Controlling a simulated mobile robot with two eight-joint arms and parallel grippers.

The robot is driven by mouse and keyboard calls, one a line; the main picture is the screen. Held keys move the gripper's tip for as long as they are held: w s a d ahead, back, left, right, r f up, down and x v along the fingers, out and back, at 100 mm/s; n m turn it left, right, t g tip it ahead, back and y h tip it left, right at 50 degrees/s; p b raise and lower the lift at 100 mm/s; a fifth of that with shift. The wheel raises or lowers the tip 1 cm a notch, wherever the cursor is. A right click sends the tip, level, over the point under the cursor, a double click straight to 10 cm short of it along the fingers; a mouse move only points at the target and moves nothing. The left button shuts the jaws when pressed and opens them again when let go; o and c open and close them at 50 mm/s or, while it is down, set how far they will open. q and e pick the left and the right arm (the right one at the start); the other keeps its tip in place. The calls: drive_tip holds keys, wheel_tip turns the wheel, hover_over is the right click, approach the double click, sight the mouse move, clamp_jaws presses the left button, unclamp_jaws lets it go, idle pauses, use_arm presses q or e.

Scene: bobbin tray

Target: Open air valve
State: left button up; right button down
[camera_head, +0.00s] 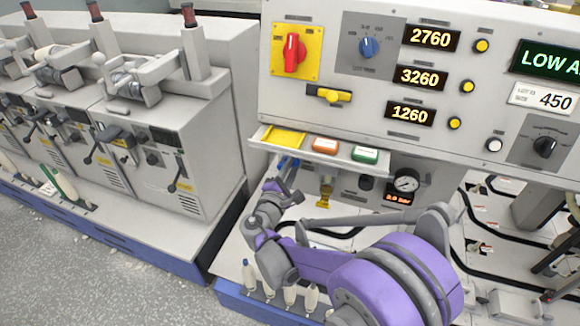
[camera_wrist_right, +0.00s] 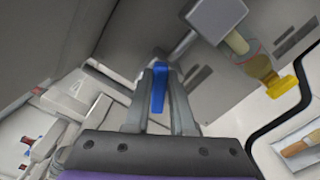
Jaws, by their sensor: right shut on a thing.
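The blue air valve handle (camera_head: 289,163) is under the front ledge of the grey control panel, partly hidden by my right gripper (camera_head: 283,182). In the right wrist view the blue handle (camera_wrist_right: 158,92) lies between the two grey fingers of my right gripper (camera_wrist_right: 160,78), which is shut on it. A grey pipe runs from near the handle to a clear filter bowl with a yellow bottom (camera_wrist_right: 281,84). The pressure gauge (camera_head: 406,182) is right of the valve, above a small orange readout that seems to show 3.0 bar. My left gripper is not in view.
The panel above carries a red rotary switch (camera_head: 293,52), a blue knob (camera_head: 368,47) and several lit displays. Winding units fill the left.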

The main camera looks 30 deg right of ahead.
drive_tip(key=m, duration=0.3)
drive_tip(key=f+m, duration=0.1)
drive_tip(key=m, duration=0.2)
drive_tip(key=shift+s+d, duration=0.1)
drive_tip(key=shift+m, duration=0.3)
idle(0.3)
drive_tip(key=c, duration=0.8)
unclamp_jaws()
drive_tip(key=shift+o, duration=0.2)
drive_tip(key=v, duration=1.1)
drive_tip(key=shift+d, duration=0.15)
